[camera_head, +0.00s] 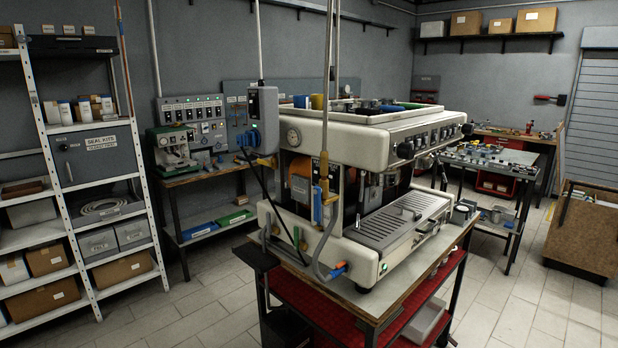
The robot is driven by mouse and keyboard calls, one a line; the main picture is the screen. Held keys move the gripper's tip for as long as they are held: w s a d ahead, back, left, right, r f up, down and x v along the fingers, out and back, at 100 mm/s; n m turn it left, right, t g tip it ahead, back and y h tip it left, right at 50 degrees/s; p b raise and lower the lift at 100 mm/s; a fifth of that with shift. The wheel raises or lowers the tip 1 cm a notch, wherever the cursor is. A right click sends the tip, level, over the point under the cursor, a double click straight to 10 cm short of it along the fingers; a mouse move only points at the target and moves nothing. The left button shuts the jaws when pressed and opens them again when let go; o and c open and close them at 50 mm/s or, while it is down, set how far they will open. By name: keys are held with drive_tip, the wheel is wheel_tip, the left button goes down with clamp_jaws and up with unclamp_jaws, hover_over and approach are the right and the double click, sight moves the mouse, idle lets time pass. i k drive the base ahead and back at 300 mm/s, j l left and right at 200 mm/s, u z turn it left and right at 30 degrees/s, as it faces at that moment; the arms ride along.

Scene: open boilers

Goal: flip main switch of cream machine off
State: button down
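The cream machine (335,140) is a large cream-coloured espresso machine on a workbench in the middle of the view. Its front, with a row of dark knobs (425,140) and a slatted drip tray (385,229), faces right. A small dark fitting with a light (384,268) is on the machine's low near corner. I cannot tell which part is the main switch. My gripper is not in view.
The workbench (375,308) has a red lower shelf. White shelving (85,190) with boxes stands at the left. A small green machine (172,148) stands on a back bench. A parts table (490,160) is at the right. Tiled floor (190,320) is clear at the near left.

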sight(315, 172)
drive_tip(key=i+j, duration=0.25)
drive_tip(key=i, duration=0.25)
drive_tip(key=i+j+z, duration=0.15)
drive_tip(key=i+j, duration=0.15)
drive_tip(key=i, duration=0.25)
drive_tip(key=i+j, duration=0.3)
drive_tip(key=i, duration=0.2)
drive_tip(key=i+j+z, duration=0.15)
drive_tip(key=i+j, duration=0.2)
drive_tip(key=i, duration=0.15)
drive_tip(key=i+l, duration=0.35)
